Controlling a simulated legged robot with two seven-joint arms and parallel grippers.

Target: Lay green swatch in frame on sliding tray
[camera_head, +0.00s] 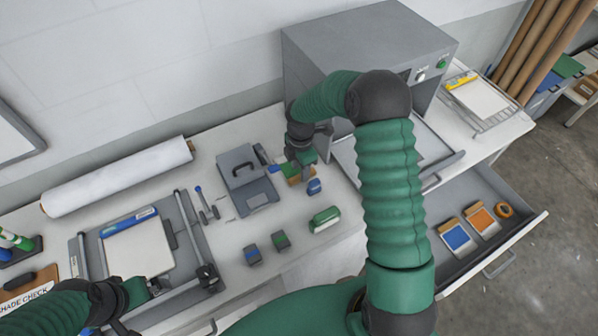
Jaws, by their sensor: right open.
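A green swatch with a tan edge (291,171) lies on the bench top, partly hidden by my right gripper. My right gripper (304,172) is open, pointing down over or right beside the swatch; contact cannot be made out. The sliding tray (440,158) sticks out of the front of the grey press (340,50). My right arm covers much of the tray, so the frame on it shows only in part. My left gripper (140,290) is at the lower left by the grey board, and its fingers are too unclear to read.
A grey block-like device (247,178), a green-and-white item (324,219) and small dark blocks (281,240) stand around the bench middle. An open drawer (520,232) holds blue and orange swatches and an orange ring. A wire rack (497,117) is at right.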

